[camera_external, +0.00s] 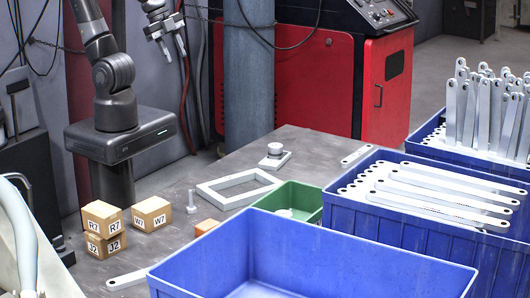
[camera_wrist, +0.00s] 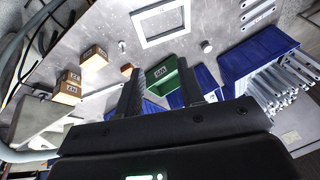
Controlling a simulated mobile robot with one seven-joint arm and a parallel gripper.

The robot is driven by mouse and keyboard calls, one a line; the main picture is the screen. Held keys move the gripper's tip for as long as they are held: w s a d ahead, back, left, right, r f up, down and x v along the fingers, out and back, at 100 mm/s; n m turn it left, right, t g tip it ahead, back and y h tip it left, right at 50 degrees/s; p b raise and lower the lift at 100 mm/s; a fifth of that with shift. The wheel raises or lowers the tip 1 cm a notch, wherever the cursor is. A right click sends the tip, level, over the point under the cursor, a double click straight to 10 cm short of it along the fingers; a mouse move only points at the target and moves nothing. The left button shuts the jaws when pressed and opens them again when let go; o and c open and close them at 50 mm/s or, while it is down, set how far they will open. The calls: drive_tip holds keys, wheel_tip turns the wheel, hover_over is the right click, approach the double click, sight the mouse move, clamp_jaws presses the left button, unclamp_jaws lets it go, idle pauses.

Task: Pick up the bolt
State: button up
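The bolt (camera_external: 191,201) is a small grey piece standing upright on its wider head on the grey table, right of the cardboard boxes. In the wrist view a small grey shape near the frame appears to be the bolt (camera_wrist: 122,47). My gripper (camera_wrist: 159,75) is open, its two dark fingers apart with nothing held between them.
Cardboard boxes (camera_external: 152,214) stand left of the bolt. An orange block (camera_external: 206,227) is near it in front. A pale square frame (camera_external: 237,188), a green bin (camera_external: 312,197) and blue crates (camera_external: 343,228) lie to the right. A flat bracket (camera_external: 128,280) lies at the front.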

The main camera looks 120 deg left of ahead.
drive_tip(key=w+d+f+m+g+y, duration=0.1)
drive_tip(key=w+d+f+m+g, duration=0.1)
drive_tip(key=w+f+m, duration=0.5)
drive_tip(key=m+g+h, duration=0.2)
drive_tip(key=m, duration=2)
approach(191, 208)
drive_tip(key=shift+s+a+f, duration=0.1)
drive_tip(key=shift+s+f, duration=0.15)
drive_tip(key=shift+f, duration=0.35)
drive_tip(key=shift+w+a+f, duration=0.15)
drive_tip(key=shift+f, duration=1.25)
drive_tip(key=shift+w+a+f, duration=0.15)
drive_tip(key=shift+f, duration=1.3)
drive_tip(key=shift+c, duration=0.4)
clamp_jaws()
